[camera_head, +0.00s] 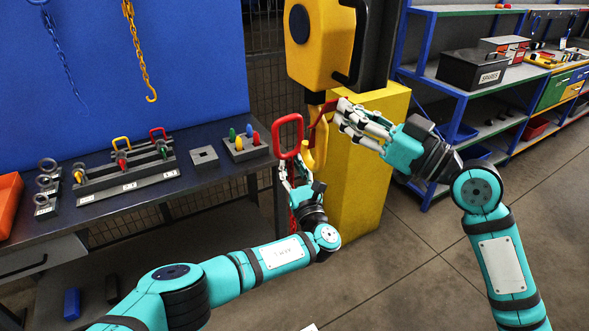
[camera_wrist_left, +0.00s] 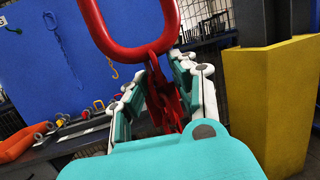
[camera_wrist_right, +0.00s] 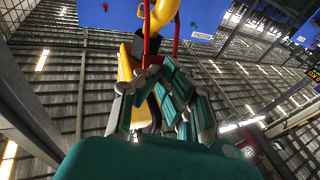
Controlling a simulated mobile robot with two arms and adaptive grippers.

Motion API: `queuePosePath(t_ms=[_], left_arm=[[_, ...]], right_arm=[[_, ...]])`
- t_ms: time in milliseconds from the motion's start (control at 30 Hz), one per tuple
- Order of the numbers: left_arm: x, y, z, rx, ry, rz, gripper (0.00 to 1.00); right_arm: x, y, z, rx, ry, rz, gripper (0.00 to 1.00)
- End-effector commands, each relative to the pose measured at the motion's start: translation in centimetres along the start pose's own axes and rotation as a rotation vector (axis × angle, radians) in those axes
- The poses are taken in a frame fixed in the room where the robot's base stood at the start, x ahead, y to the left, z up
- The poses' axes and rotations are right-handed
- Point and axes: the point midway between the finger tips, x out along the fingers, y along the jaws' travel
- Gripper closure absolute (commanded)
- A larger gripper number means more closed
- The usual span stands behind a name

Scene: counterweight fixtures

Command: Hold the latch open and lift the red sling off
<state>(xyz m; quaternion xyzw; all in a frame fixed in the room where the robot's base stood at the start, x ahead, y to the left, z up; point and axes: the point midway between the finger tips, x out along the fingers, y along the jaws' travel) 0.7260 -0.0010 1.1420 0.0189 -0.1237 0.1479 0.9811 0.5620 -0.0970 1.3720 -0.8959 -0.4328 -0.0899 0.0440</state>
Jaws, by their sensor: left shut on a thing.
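The red sling (camera_head: 274,138) has an oblong ring over a red chain. My left gripper (camera_head: 296,172) is shut on the sling just under the ring. In the left wrist view, the red chain (camera_wrist_left: 168,85) runs between the fingers of my left gripper (camera_wrist_left: 158,90). The ring stands upright, left of the yellow hook (camera_head: 321,150); whether they touch is unclear. The red latch (camera_head: 322,111) sits at the hook's throat. My right gripper (camera_head: 345,112) is at the latch; the right wrist view shows a red piece (camera_wrist_right: 151,59) by its fingertips, but their grip is unclear.
The yellow hoist body (camera_head: 318,50) hangs above the hook, with a yellow pillar (camera_head: 355,190) behind. A dark workbench (camera_head: 225,180) with racks and coloured pegs is at the left. Shelves (camera_head: 470,90) stand at the right. The floor at lower right is clear.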

Motion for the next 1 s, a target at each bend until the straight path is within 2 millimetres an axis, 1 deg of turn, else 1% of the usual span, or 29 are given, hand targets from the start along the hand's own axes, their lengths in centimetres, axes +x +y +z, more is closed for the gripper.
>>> queuePosePath(t_ms=[700, 1000], left_arm=[[3.0, 0.7, -1.4, 0.001, -0.004, 0.002, 1.0], [3.5, 0.8, -1.8, -0.001, -0.002, 0.0, 1.0]], right_arm=[[0.0, 0.0, 0.0, 0.0, 0.0, 0.0, 1.0], [0.0, 0.0, 0.0, 0.0, 0.0, 0.0, 1.0]])
